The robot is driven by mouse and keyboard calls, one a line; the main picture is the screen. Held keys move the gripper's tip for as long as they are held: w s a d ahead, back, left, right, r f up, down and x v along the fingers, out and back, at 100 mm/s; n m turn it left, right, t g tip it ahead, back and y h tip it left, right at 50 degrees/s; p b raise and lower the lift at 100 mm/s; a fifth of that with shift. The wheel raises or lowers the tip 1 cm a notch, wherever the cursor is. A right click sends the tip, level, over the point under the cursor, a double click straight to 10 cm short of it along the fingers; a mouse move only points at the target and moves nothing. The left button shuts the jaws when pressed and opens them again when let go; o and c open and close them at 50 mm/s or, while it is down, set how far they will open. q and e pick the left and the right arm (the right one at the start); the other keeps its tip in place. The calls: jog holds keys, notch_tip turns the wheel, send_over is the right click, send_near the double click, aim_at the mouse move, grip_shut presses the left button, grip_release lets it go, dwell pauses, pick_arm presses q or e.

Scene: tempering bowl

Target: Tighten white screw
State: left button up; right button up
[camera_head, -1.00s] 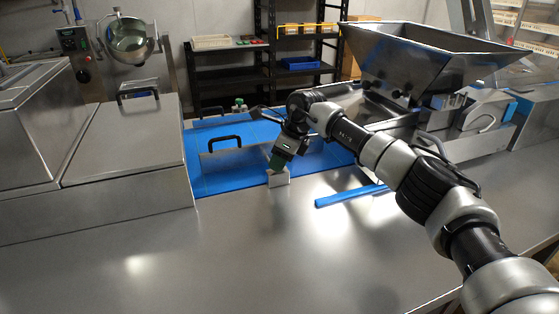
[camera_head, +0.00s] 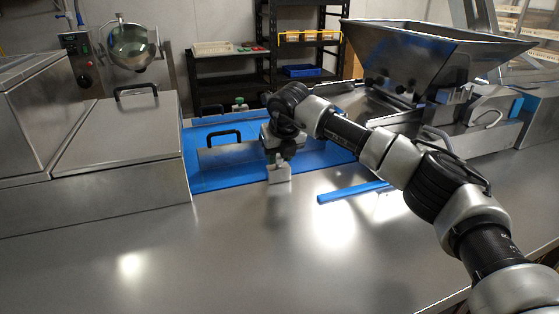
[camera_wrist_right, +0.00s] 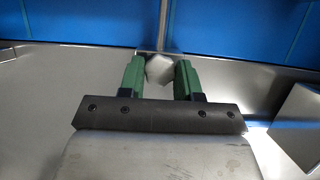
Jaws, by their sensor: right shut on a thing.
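The white screw (camera_wrist_right: 159,69) shows in the right wrist view as a pale, faceted head between the two green fingers of my right gripper (camera_wrist_right: 160,80). The gripper is shut on it. In the head view my right gripper (camera_head: 279,158) points down at a small metal block (camera_head: 279,174) at the front edge of the blue belt; the screw itself is too small and covered to make out there. My left gripper is not in view.
The blue belt (camera_head: 215,182) carries a metal cover with a black handle (camera_head: 224,137). A blue strip (camera_head: 352,192) lies on the steel table (camera_head: 230,250). A steel hopper (camera_head: 430,60) stands right, a steel box (camera_head: 130,150) left. The table front is clear.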

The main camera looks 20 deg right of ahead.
jog(key=m+h+b, duration=0.1)
jog(key=m, duration=0.1)
jog(key=m+b, duration=0.1)
jog(key=m, duration=0.1)
jog(key=shift+a+m+h, duration=0.15)
jog(key=shift+m+h, duration=0.25)
jog(key=m+g+h+b, duration=0.1)
jog(key=m, duration=0.3)
jog(key=shift+w+b, duration=0.1)
jog(key=shift+b, duration=0.3)
jog(key=shift+m, duration=0.3)
jog(key=shift+h, duration=0.3)
jog(key=o, duration=0.9)
jog(key=shift+a, duration=0.1)
jog(key=b+v, duration=0.1)
jog(key=v, duration=1)
jog(key=shift+w, duration=0.15)
